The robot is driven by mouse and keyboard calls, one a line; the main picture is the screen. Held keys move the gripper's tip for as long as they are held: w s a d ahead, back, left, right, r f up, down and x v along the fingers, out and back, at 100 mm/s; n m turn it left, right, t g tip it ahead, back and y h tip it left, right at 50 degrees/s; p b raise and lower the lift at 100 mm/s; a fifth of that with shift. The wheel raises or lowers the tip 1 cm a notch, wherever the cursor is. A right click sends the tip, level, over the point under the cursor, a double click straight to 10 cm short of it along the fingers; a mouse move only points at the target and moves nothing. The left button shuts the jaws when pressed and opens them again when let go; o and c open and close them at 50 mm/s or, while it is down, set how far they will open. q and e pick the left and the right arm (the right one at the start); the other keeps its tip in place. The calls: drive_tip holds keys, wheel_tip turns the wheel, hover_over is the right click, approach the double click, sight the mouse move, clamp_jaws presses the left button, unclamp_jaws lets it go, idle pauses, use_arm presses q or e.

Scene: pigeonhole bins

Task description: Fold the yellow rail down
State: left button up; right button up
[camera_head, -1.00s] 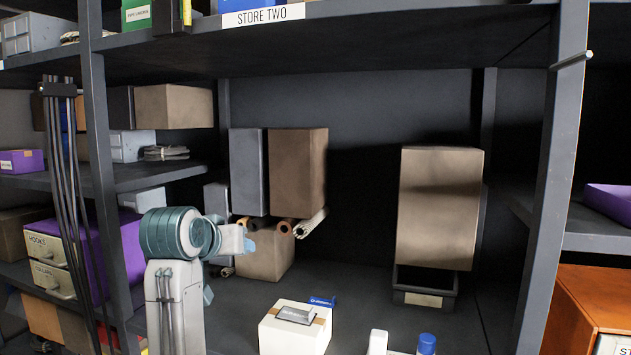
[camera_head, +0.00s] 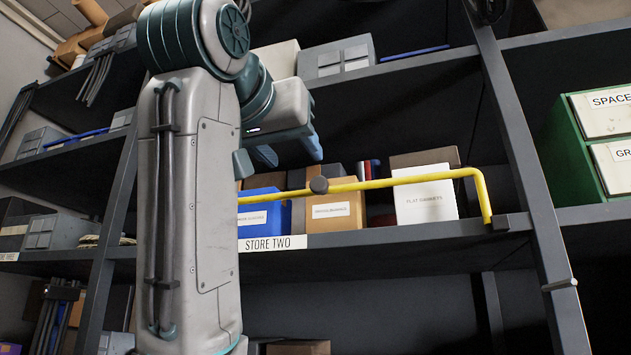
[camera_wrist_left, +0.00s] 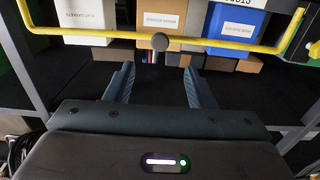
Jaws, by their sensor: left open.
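The yellow rail (camera_head: 425,177) runs across the front of the boxes on the STORE TWO shelf, raised above the shelf edge. Its right end bends down to a dark bracket (camera_head: 508,222); in the head view its left end is hidden behind my arm. A dark round knob (camera_head: 319,185) sits on the bar. My left gripper (camera_head: 290,153) is open and empty, just above the rail near the knob, apart from it. In the left wrist view, the rail (camera_wrist_left: 110,35) and knob (camera_wrist_left: 160,41) lie beyond the open fingers (camera_wrist_left: 160,86), with the knob centred between them.
Behind the rail stand a blue box (camera_head: 263,215), a tan box (camera_head: 334,208) and a white box (camera_head: 425,200). A grey box (camera_head: 337,57) is on the shelf above. A dark upright (camera_head: 525,170) stands right of the rail, with a green drawer unit (camera_head: 572,150) beyond.

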sight(317, 183)
use_arm(q)
drive_tip(key=p+x, duration=0.3)
drive_tip(key=x, duration=0.8)
use_arm(e)
drive_tip(key=s+d+f, duration=0.1)
drive_tip(key=s+f, duration=0.4)
drive_tip(key=f, duration=0.3)
use_arm(q)
drive_tip(key=shift+s, duration=0.1)
clamp_jaws()
